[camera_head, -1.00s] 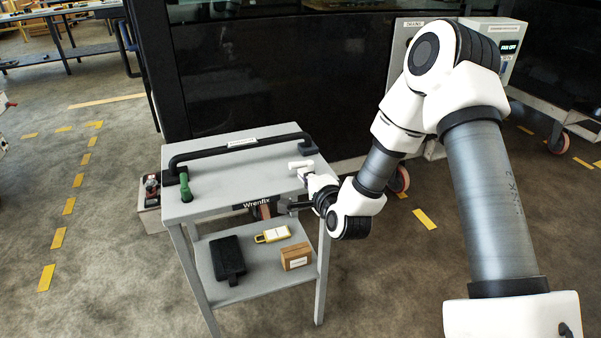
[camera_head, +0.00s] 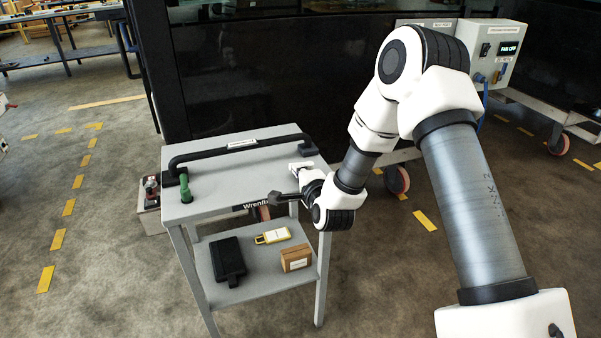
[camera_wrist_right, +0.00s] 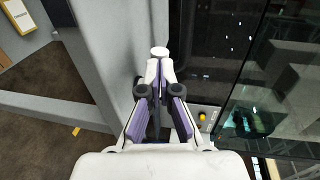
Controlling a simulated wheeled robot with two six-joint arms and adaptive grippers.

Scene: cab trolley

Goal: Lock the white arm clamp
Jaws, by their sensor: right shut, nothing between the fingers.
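The white arm clamp (camera_head: 300,166) is at the right end of the trolley top, near the end of the black handle. It is small and partly hidden by my right gripper. My right gripper (camera_head: 304,175) is shut and empty, close in front of the clamp. In the right wrist view, the shut fingers (camera_wrist_right: 159,78) point at a round white knob (camera_wrist_right: 159,52), apparently part of the clamp. I cannot tell whether they touch. My left gripper is out of view.
The grey trolley (camera_head: 240,195) has a green clamp (camera_head: 185,188) at its left end. A dark glossy cab panel (camera_head: 270,75) stands behind.

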